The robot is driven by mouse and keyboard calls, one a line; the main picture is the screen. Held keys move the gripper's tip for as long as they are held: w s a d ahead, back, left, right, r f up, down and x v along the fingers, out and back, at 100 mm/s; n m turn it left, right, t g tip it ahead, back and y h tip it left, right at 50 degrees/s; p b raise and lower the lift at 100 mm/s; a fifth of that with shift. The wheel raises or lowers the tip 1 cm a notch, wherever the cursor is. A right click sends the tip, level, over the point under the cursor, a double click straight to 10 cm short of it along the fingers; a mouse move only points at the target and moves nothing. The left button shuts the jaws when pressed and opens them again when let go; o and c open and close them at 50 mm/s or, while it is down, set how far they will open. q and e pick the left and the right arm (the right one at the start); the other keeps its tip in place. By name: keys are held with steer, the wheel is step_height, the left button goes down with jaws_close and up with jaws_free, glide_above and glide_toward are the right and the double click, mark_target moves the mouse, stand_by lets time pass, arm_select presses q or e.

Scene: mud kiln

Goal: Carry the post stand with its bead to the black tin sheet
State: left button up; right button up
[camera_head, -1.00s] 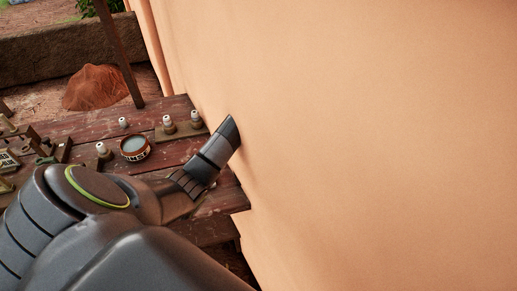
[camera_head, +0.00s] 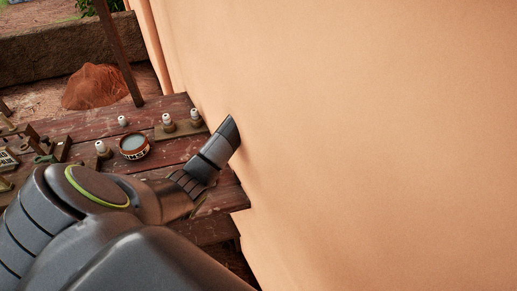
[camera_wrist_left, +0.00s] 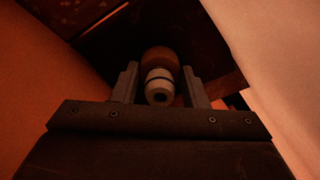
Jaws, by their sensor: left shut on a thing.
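In the left wrist view, a white bead (camera_wrist_left: 160,88) with a dark ring and a dark centre hole sits in front of a rounded brown stand (camera_wrist_left: 160,59). My left gripper (camera_wrist_left: 161,86) has one finger on each side of them and is shut on the post stand. My left arm crosses the lower left of the head view, its end close to the orange wall; the fingers and the held stand cannot be made out there. I cannot pick out the black tin sheet with certainty. My right gripper is not in view.
The smooth orange kiln wall (camera_head: 360,120) fills the right side. On the red plank table (camera_head: 85,124) stand a round labelled tin (camera_head: 134,146), a board with white-topped pieces (camera_head: 180,129), and small white-topped pieces (camera_head: 123,121) (camera_head: 101,148). A dark pole (camera_head: 118,50) rises behind.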

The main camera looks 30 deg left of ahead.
arm_select(q)
steer(key=shift+f+b, duration=0.35)
steer(key=shift+f, duration=0.05)
stand_by(0.4)
steer(key=o, duration=1.5)
steer(key=shift+r, duration=0.1)
steer(key=shift+r+p, duration=0.45)
steer(key=shift+r, duration=0.2)
step_height(320, 180, up, 16)
steer(key=p, duration=1.5)
